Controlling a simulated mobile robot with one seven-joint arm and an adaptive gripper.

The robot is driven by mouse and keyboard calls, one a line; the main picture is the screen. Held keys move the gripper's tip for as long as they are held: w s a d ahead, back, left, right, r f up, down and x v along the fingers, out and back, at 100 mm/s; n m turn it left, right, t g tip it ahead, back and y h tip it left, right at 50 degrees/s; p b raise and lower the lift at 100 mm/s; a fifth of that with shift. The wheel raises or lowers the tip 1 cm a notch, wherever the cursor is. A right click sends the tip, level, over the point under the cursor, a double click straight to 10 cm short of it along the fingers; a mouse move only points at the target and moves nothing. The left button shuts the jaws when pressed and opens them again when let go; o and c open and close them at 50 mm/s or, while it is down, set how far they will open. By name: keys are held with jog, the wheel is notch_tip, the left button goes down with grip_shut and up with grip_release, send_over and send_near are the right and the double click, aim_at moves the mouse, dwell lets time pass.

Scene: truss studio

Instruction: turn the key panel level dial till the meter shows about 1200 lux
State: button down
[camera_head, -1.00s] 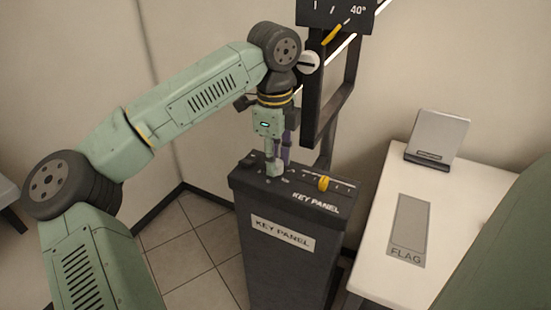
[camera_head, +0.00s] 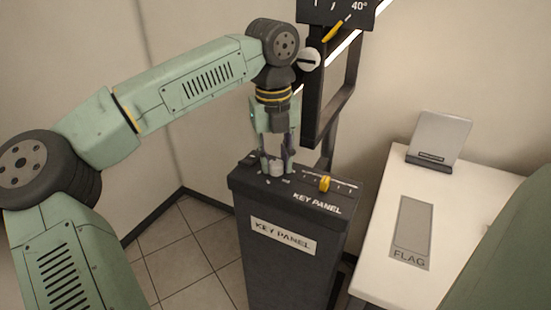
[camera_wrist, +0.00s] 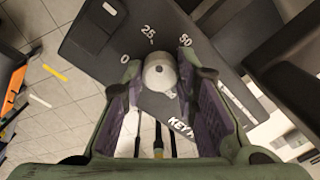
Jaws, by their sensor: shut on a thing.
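The level dial is a pale round knob (camera_head: 277,168) on top of the dark key panel (camera_head: 283,241). My gripper (camera_head: 278,167) points down from above and is shut on the dial, one finger on each side. In the wrist view the dial (camera_wrist: 160,74) sits between my fingertips (camera_wrist: 158,76), with 0, 25 and 50 marks on the panel around it. Its pointer is not clear enough to read. I see no lux reading in either view, and cannot tell which object is the meter.
A yellow slider knob (camera_head: 324,184) sits on the panel right of the dial. A dark frame (camera_head: 322,100) with an angle scale stands close behind my wrist. On the right, a white table (camera_head: 377,256) holds a grey plate on a stand (camera_head: 440,138) and a FLAG pad (camera_head: 412,230).

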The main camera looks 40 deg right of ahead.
jog(key=m, duration=0.4)
jog(key=shift+m+p, duration=0.4)
jog(key=shift+m, duration=1.4)
jog(key=c, duration=1.2)
grip_release()
jog(key=shift+c, duration=0.2)
